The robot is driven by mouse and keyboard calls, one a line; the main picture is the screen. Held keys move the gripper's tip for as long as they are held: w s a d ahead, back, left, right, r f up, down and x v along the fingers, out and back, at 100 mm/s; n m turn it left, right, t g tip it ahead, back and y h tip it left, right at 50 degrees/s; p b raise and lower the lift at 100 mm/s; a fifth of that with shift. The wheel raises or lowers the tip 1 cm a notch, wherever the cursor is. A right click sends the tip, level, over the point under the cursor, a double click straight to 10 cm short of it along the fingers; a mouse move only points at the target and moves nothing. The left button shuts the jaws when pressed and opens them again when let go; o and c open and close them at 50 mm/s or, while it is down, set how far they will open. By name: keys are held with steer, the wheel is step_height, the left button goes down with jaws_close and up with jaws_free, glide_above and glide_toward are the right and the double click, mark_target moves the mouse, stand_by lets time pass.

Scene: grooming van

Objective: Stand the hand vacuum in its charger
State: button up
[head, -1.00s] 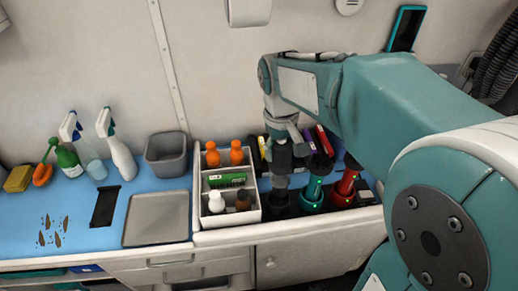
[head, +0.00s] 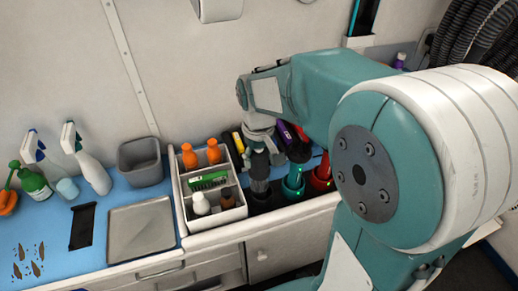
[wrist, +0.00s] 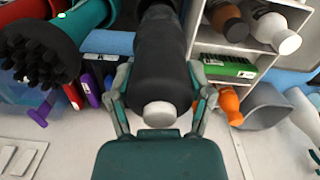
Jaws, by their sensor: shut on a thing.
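My gripper (head: 258,150) is shut on a dark grey and black cylindrical body that I take for the hand vacuum (head: 260,182). In the wrist view, the fingers (wrist: 160,84) clasp the vacuum (wrist: 158,62) from both sides, with its pale grey end cap towards me. The vacuum looks roughly upright, its lower end down at a dark base (head: 258,203) beside the white caddy. I cannot tell whether it is seated in that base. A teal unit (head: 293,184) and a red unit (head: 320,174) stand to its right.
The white caddy (head: 232,214) with bottles stands close on the left. In the wrist view, a black nubbed head (wrist: 38,55) on a teal body is close beside the vacuum. A grey tray (head: 141,230), grey bin (head: 140,161) and spray bottles (head: 92,168) are further left.

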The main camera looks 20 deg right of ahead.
steer(key=shift+d+f, duration=0.5)
steer(key=shift+d, duration=0.1)
steer(key=shift+a, duration=0.15)
steer(key=shift+a, duration=0.25)
steer(key=shift+f, duration=0.1)
steer(key=shift+d+f, duration=0.25)
steer(key=shift+f, duration=0.1)
steer(key=o, duration=1.3)
steer(key=shift+a, duration=0.15)
